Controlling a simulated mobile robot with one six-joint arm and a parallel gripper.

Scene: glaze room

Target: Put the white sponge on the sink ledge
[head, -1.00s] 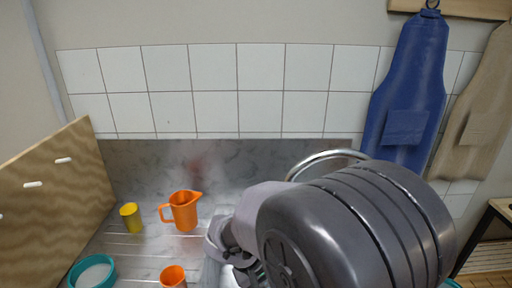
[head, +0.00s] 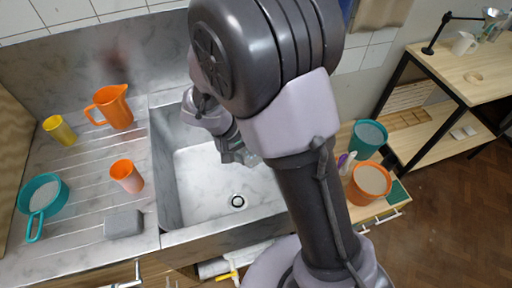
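No clearly white sponge shows in the head view. A grey block (head: 123,224), perhaps a sponge, lies on the ribbed drainboard near the sink's front left corner. The metal sink (head: 170,190) has an empty-looking basin with a dark drain; my arm hides its right part. The rim along the front (head: 215,232) is bare where it shows. My gripper (head: 242,156) hangs over the basin, apart from the grey block. Its fingers are small and partly hidden, so I cannot tell whether they are open or hold anything.
On the drainboard stand an orange jug (head: 115,108), a yellow cup (head: 60,130), an orange cup (head: 127,177) and a teal pan (head: 42,196). Teal (head: 368,137) and orange (head: 370,181) buckets stand right of my arm. A wooden shelf unit (head: 455,72) is at far right.

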